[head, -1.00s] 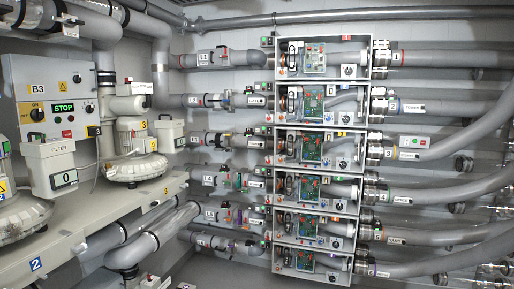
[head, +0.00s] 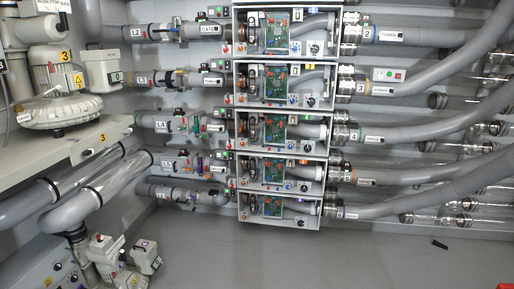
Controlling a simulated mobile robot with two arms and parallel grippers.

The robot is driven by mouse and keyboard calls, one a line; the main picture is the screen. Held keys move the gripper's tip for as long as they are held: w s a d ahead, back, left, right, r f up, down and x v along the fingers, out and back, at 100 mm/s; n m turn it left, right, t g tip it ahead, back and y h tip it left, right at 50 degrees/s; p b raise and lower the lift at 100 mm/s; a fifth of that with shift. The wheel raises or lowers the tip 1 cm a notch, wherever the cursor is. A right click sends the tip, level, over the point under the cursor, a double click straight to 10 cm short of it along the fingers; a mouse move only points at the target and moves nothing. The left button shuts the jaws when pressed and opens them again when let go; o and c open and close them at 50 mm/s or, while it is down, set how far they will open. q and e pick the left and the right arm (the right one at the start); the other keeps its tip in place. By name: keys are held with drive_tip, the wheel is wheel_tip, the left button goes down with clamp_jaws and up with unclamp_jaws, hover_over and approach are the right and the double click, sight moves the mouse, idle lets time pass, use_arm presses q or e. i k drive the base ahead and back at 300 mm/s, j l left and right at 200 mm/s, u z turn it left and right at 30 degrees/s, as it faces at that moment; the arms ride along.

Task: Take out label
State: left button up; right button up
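Neither of my grippers is in view. Several small white labels with dark print sit on the grey pipes right of the boxes, such as the top right label (head: 388,35), a second label (head: 382,91) and a third label (head: 377,138). On the left pipes there are white tags marked L2 (head: 137,33) and L4 (head: 160,126), and a white label (head: 213,28) near the top box. The print on most labels is too small to read. I cannot tell which label the task names.
A column of open grey boxes (head: 237,105) with green circuit boards stands against the wall. Blower machines (head: 60,110) and a shelf (head: 85,150) fill the left. Floor (head: 290,260) is clear at the front, except a small dark object (head: 440,244) at right.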

sight(212, 82)
drive_tip(key=i+l+z, duration=0.1)
drive_tip(key=i, duration=2.3)
